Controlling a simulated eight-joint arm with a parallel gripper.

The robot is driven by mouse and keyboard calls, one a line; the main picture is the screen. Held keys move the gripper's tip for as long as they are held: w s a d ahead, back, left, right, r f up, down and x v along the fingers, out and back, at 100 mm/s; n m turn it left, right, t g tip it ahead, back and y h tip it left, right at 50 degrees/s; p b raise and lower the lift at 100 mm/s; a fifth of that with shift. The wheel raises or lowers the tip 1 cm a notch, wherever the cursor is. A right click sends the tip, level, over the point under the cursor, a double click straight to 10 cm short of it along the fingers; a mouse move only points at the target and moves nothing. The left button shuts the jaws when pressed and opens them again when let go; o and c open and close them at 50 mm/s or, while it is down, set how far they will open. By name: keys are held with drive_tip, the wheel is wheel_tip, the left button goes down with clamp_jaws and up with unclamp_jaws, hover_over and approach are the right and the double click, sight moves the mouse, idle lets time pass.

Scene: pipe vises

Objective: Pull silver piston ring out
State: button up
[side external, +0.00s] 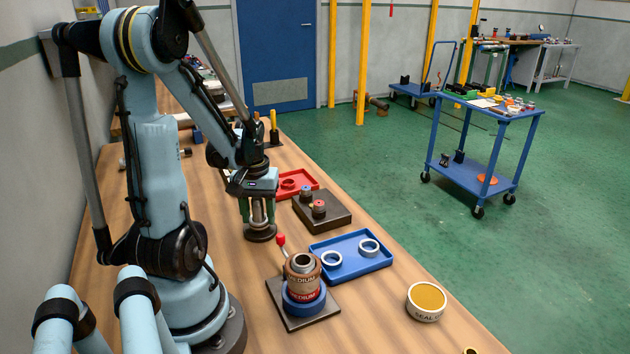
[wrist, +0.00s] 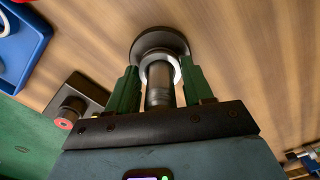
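In the wrist view, a dark grey metal piston (wrist: 159,88) runs between my green fingers, with a bright silver ring (wrist: 176,68) around it near the fingertips. My gripper (wrist: 160,72) has one fingertip on each side of the ring, very close to it; I cannot tell if they touch it. The piston's far end meets a dark round base (wrist: 150,40). In the side view my gripper (side external: 258,212) points down over the piston, which stands upright on the dark round base (side external: 260,234) on the bench. The ring is hard to make out there.
A blue tray (side external: 350,268) with two silver rings lies to the right. A dark block (side external: 335,218) with two capped pegs and a red tray (side external: 310,180) stand behind. A vise (side external: 303,290) with "MEDIUM" collars and a red-knobbed lever, and a seal tin (side external: 426,302), are nearer.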

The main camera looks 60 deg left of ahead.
drive_tip(key=c, duration=0.7)
drive_tip(key=shift+o, duration=0.2)
drive_tip(key=shift+r, duration=0.65)
drive_tip(key=shift+r, duration=4.5)
